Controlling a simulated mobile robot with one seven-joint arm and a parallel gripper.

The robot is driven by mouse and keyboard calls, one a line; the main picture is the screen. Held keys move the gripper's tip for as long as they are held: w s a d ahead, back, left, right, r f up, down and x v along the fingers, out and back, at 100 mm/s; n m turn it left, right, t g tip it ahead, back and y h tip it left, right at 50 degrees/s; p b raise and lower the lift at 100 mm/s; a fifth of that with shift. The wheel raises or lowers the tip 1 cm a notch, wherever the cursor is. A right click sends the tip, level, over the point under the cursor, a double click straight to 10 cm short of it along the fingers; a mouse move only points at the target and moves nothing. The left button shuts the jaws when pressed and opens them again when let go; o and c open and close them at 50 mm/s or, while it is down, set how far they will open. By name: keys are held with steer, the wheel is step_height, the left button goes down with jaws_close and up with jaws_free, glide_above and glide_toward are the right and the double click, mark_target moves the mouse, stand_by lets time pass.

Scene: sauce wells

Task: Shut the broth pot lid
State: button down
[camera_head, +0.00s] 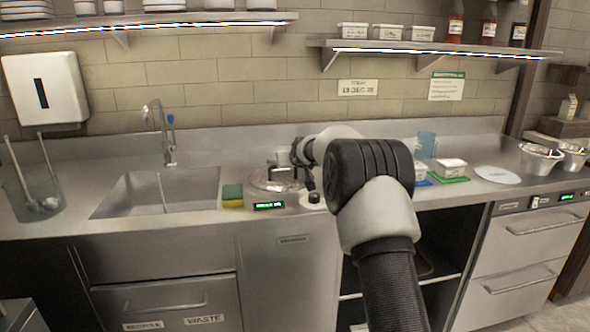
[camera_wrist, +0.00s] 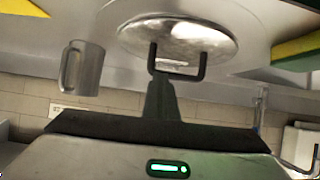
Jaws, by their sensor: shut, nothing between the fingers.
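The broth pot (camera_head: 262,185) is set in the counter right of the sink, with a green display on its front. In the wrist view, which is upside down, its round metal lid (camera_wrist: 178,32) shows with a black U-shaped handle (camera_wrist: 180,74). How far the lid stands open is hard to tell. My gripper (camera_wrist: 159,82) is shut and empty, with its dark fingers close to the handle; whether they touch it is unclear. In the head view my arm reaches over the counter and partly hides the area right of the pot.
A green and yellow sponge (camera_head: 232,195) lies left of the pot, beside the sink (camera_head: 160,192). White tubs (camera_head: 451,167) and metal bowls (camera_head: 540,160) are further right. A shelf (camera_head: 430,47) hangs above the counter.

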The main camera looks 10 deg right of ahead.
steer(key=s, duration=0.6)
steer(key=s+f+p, duration=0.1)
steer(key=s, duration=0.2)
steer(key=shift+s, duration=0.1)
steer(key=s+a+r+g, duration=0.15)
steer(key=s+r, duration=0.25)
steer(key=s, duration=0.6)
steer(key=s+a+r+g, duration=0.15)
steer(key=s+r, duration=0.35)
steer(key=s, duration=0.6)
steer(key=s+f+g, duration=0.2)
steer(key=s, duration=1.3)
steer(key=s+f+g, duration=0.2)
steer(key=s, duration=1.3)
step_height(320, 180, up, 23)
steer(key=p, duration=2.2)
steer(key=shift+w+a+f+p, duration=0.2)
steer(key=shift+w+p, duration=0.15)
